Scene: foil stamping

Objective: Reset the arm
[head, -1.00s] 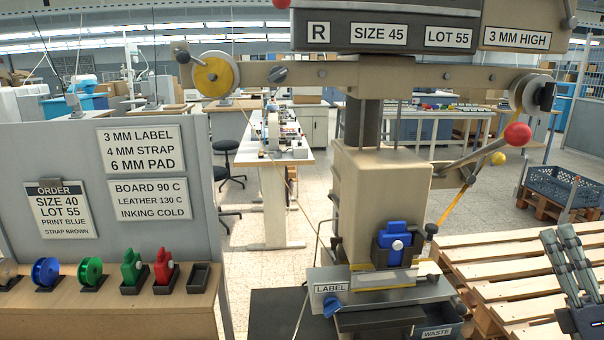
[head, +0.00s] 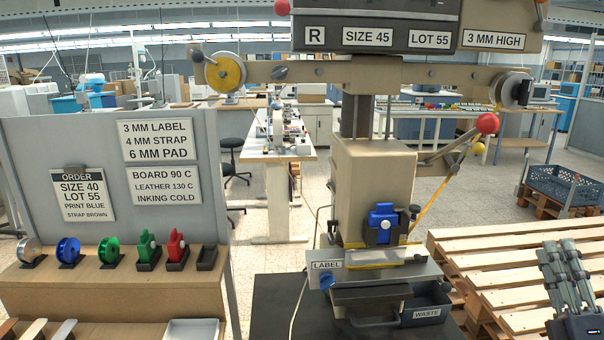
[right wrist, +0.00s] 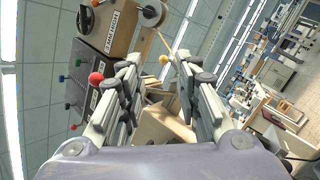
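The tan foil stamping press (head: 372,185) stands in the middle of the head view. Its lever arm slants up to the right and ends in a red ball (head: 487,123). A red ball (right wrist: 96,78) also shows near my left-hand finger in the right wrist view. My right gripper (head: 558,246) is at the lower right, fingers pointing up, right of the lever and well apart from it. In the right wrist view (right wrist: 155,68) its fingers are spread with nothing held between them. My left gripper is not in view.
A wooden pallet (head: 500,265) lies right of the press. A grey board (head: 150,170) with order signs stands left, above a shelf of foil rolls, a green and a red block (head: 177,250). A waste tray (head: 425,300) sits at the press's foot. Floor shows behind.

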